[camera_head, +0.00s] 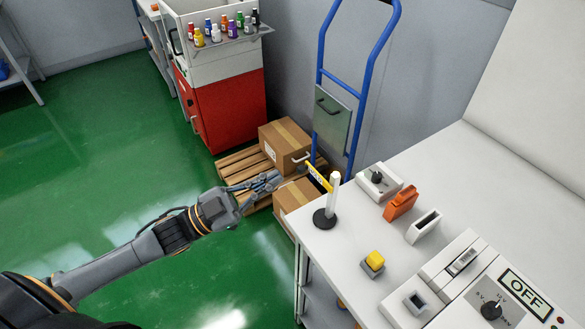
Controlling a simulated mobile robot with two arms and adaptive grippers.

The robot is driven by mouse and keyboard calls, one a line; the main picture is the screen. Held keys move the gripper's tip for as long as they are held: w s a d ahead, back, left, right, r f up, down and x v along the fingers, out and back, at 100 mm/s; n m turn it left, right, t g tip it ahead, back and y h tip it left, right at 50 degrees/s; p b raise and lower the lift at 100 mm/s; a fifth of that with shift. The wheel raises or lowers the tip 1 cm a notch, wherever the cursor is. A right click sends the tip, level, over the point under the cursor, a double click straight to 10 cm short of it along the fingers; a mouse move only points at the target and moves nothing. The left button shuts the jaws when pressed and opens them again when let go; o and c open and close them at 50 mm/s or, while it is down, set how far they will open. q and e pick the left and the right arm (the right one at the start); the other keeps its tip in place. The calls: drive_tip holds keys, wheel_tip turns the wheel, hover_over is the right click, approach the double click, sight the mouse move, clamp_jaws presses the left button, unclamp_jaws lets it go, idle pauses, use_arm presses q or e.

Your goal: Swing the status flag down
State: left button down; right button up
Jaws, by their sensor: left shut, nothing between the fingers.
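The status flag (317,176) is a small yellow plate with dark marks, beside a white post on a round black base. It slants from upper left down toward the post, at the far left corner of the white table (345,259). My left gripper (276,181) is shut and empty. In the picture it is left of the flag, with a small gap between them; the depth between them is hard to tell. My right gripper is not in view.
On the table are a grey box with a knob (378,181), an orange block (400,203), a white slotted holder (424,226), a yellow button (375,261) and a control panel reading OFF (524,294). Cardboard boxes (284,145), a pallet and a blue hand truck (322,45) stand behind.

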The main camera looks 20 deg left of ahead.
use_arm(q)
drive_tip(key=p+x, duration=0.2)
drive_tip(key=x, duration=0.5)
drive_tip(key=shift+w+a+f, duration=0.15)
drive_tip(key=shift+a+f, duration=0.15)
drive_tip(key=shift+f, duration=0.35)
drive_tip(key=shift+w+a+f, duration=0.1)
drive_tip(key=shift+a+f, duration=0.15)
drive_tip(key=shift+f, duration=0.4)
drive_tip(key=shift+w+a+f, duration=0.15)
drive_tip(key=shift+a+f, duration=0.15)
drive_tip(key=shift+f, duration=0.35)
drive_tip(key=shift+f+n, duration=0.15)
drive_tip(key=shift+n, duration=0.25)
